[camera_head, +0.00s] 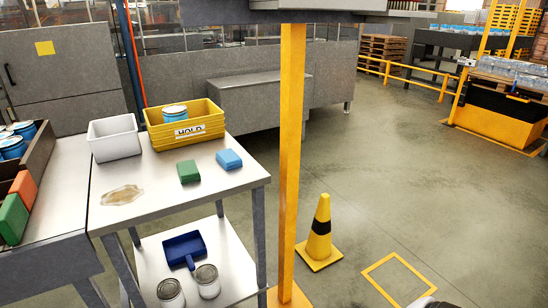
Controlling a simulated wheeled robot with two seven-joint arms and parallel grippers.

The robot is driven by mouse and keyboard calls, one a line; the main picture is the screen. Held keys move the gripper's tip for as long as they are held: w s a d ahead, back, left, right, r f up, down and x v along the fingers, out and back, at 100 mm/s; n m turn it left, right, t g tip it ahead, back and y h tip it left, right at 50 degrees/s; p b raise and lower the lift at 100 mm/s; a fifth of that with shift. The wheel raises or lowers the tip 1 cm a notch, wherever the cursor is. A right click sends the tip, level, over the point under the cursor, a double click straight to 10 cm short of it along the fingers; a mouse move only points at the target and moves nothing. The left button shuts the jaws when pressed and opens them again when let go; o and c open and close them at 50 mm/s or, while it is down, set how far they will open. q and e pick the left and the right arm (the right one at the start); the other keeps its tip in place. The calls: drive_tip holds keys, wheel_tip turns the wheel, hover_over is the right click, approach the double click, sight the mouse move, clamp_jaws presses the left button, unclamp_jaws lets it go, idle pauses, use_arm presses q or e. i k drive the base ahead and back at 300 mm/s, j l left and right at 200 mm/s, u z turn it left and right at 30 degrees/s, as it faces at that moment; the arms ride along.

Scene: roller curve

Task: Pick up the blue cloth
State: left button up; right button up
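The blue cloth (229,159), a small folded block shape, lies flat on the metal table (145,205) near its right edge. A green cloth (188,171) of similar shape lies just left of it, with a small gap between them.
A yellow HOLD bin (184,137) with a blue can and a white bin (114,137) stand behind the cloths. A yellow post (290,170) rises right of the table. A cone (319,235) stands beyond.

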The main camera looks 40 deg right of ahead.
sight(228, 159)
drive_tip(key=z, duration=1.1)
